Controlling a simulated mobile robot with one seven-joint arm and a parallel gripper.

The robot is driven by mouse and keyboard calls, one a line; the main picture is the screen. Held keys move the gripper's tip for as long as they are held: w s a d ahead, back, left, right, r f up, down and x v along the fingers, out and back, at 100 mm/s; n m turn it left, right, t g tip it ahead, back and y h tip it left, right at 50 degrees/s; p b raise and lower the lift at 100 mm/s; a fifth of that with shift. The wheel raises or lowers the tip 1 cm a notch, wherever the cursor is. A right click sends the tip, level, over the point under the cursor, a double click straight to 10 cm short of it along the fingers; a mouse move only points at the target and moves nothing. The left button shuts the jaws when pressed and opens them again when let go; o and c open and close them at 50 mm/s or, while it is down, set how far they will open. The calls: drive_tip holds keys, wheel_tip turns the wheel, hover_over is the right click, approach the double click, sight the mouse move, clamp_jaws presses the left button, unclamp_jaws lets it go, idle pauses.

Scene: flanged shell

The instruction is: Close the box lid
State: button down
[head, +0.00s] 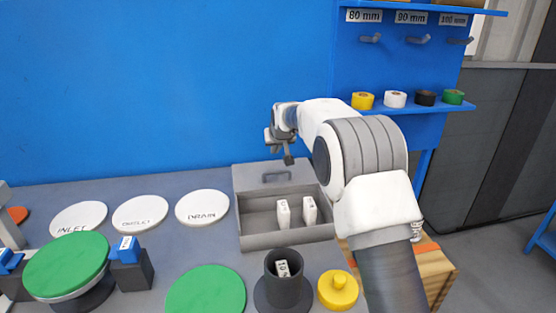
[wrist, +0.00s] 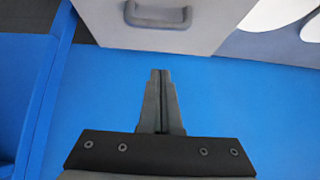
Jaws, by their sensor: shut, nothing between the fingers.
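The grey open-topped box (head: 262,240) sits on the bench in the head view. Its grey lid (head: 243,178) stands open at the box's back edge, with a dark bar handle (head: 276,177) on the face towards the camera. In the wrist view the lid (wrist: 205,38) and its handle (wrist: 158,22) are at the top. My gripper (head: 289,160) is near the lid's top edge in the head view. Its fingers (wrist: 161,73) are together and empty, and look apart from the handle. Whether they touch the lid I cannot tell.
Two white blocks (head: 283,213) (head: 309,210) stand inside the box. In front are a dark cup (head: 284,265) and a yellow knobbed piece (head: 338,290). White labelled discs (head: 202,206) lie left of the box. A blue wall (head: 160,90) rises behind the bench.

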drive_tip(key=x, duration=0.9)
drive_tip(key=shift+f, duration=0.25)
drive_tip(key=shift+s+d+f, duration=0.15)
drive_tip(key=shift+s+d, duration=0.1)
drive_tip(key=shift+s, duration=0.6)
drive_tip(key=shift+s+d+f, duration=0.15)
drive_tip(key=shift+s+d, duration=0.05)
drive_tip(key=shift+s, duration=0.7)
drive_tip(key=shift+s+d, duration=0.1)
drive_tip(key=shift+s, duration=0.1)
